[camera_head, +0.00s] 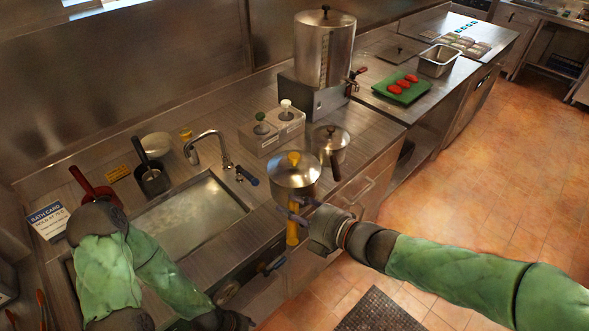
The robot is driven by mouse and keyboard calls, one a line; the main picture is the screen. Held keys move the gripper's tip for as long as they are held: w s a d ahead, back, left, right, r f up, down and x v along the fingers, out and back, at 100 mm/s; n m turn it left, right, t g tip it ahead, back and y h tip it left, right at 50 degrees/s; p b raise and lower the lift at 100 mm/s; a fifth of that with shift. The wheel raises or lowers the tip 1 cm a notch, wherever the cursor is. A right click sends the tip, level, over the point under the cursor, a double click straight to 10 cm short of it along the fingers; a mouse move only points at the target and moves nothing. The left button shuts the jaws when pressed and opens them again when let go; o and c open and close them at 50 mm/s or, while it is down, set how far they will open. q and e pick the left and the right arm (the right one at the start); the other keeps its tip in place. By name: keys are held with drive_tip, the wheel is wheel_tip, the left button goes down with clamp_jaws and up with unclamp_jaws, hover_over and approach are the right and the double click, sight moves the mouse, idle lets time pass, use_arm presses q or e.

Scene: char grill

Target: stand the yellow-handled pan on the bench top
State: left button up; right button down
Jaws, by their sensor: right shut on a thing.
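The yellow-handled pan (295,178) is a steel pot with a lid and a yellow knob. It is upright at the front edge of the bench top (222,165), right of the sink. Its yellow handle (292,233) points toward me, past the bench edge. My right gripper (297,211) is shut on this handle, close to the pan body. I cannot tell whether the pan's base touches the bench. My left arm bends over the left end of the sink. Its dark end (222,321) is cut by the bottom edge, so its fingers are not clear.
A second lidded pan (331,142) with a dark handle stands close behind right. The sink (195,212) and tap (208,146) are left. A grey block with two knobs (272,132) and a tall steel urn (324,50) stand behind. A green board (402,90) lies farther right.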

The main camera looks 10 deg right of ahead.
sight(288, 189)
drive_tip(key=shift+w+r, duration=0.2)
drive_tip(key=shift+w, duration=0.1)
drive_tip(key=w+f, duration=0.1)
drive_tip(key=w, duration=0.1)
drive_tip(key=w+f+b, duration=0.1)
drive_tip(key=w, duration=0.2)
drive_tip(key=w+f+b, duration=0.1)
drive_tip(key=w+f, duration=0.1)
drive_tip(key=w, duration=0.1)
drive_tip(key=shift+w+a, duration=0.1)
drive_tip(key=shift+w, duration=0.15)
drive_tip(key=w+f, duration=0.2)
drive_tip(key=w+f+b, duration=0.1)
drive_tip(key=w+f, duration=0.1)
drive_tip(key=f, duration=0.1)
drive_tip(key=shift+w+f, duration=0.1)
drive_tip(key=shift+w, duration=0.2)
drive_tip(key=shift+w+f+b, duration=0.2)
drive_tip(key=shift+f+b, duration=0.5)
drive_tip(key=shift+f, duration=1.15)
drive_tip(key=c, duration=0.8)
unclamp_jaws()
drive_tip(key=shift+s+a+f, duration=0.1)
drive_tip(key=shift+s+f, duration=0.05)
drive_tip(key=shift+f, duration=0.05)
drive_tip(key=shift+c, duration=0.2)
